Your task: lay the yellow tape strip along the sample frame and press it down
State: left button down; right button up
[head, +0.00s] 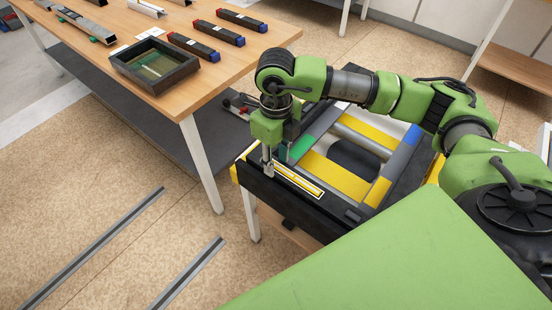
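A yellow tape strip (300,182) with a pale border lies along the dark front bar of the sample frame (335,206). The frame is a large black rectangle with grey, yellow, green and blue parts inside it. My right gripper (268,172) points down at the left end of the strip, near the frame's front left corner. Its fingertips are small and close together, at or just above the strip. I cannot tell whether they grip it or only touch it. My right arm covers part of the frame's far side. My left gripper is not in view.
A wooden table (108,42) at the upper left bears a small dark framed tray (189,70), several dark bars with red and blue ends, and metal profiles. Two metal rails (100,240) lie on the speckled floor. The floor between table and rails is clear.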

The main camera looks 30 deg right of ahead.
notch_tip(320, 180, up, 12)
dwell(0.4)
jog(key=shift+f, duration=0.1)
dwell(0.4)
